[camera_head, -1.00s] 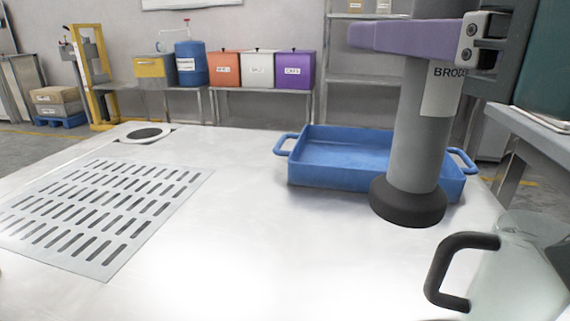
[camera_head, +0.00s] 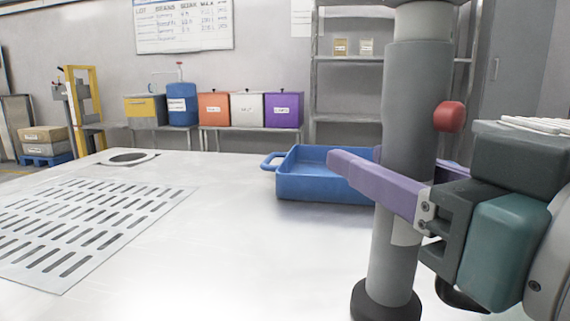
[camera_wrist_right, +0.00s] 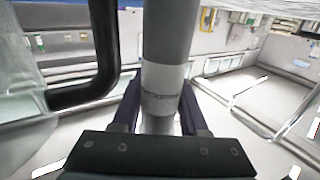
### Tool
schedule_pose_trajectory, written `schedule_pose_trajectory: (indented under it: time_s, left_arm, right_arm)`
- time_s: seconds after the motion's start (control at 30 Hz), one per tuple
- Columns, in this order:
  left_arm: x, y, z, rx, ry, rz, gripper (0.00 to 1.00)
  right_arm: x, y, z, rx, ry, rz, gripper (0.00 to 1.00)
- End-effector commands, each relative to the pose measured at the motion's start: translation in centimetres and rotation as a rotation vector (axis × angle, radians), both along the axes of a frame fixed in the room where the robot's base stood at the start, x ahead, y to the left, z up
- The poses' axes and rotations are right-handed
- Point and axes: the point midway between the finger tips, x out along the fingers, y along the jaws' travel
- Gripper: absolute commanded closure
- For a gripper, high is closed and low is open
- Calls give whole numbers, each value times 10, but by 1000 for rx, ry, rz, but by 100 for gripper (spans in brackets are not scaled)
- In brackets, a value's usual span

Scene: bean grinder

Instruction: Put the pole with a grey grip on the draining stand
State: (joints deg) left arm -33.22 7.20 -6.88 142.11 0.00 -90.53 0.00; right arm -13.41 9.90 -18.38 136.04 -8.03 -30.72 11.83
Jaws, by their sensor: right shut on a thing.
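My right gripper (camera_head: 392,172) has its purple fingers shut around a tall grey pole (camera_head: 415,100). The pole has a white label, partly covered by a finger, a red knob on its upper right and a black foot (camera_head: 385,303). It is roughly upright at the right of the head view, its top cut off. The right wrist view shows the pole (camera_wrist_right: 170,30) between both fingers. I cannot tell whether its foot touches the table. The slotted draining plate (camera_head: 90,222), apparently the draining stand, lies at the left with nothing on it. My left gripper is out of view.
A blue tray (camera_head: 318,188) stands behind the pole, partly hidden by it. A ring-edged round opening (camera_head: 128,158) is at the table's far left. A curved black handle (camera_wrist_right: 100,55) is beside the pole in the wrist view. The middle table is clear.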

Motion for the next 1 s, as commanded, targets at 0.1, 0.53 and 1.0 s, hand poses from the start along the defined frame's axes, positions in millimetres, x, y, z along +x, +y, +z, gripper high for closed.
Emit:
schedule_pose_trajectory:
  time_s: [0.1, 0.53, 1.0]
  left_arm:
    - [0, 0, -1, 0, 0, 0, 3]
    - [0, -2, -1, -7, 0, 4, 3]
    - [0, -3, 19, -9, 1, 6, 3]
  right_arm:
    - [0, 0, -2, 0, 0, 0, 52]
    - [0, 0, -2, 0, 0, 0, 27]
    - [-49, -14, 2, -1, 9, -1, 27]
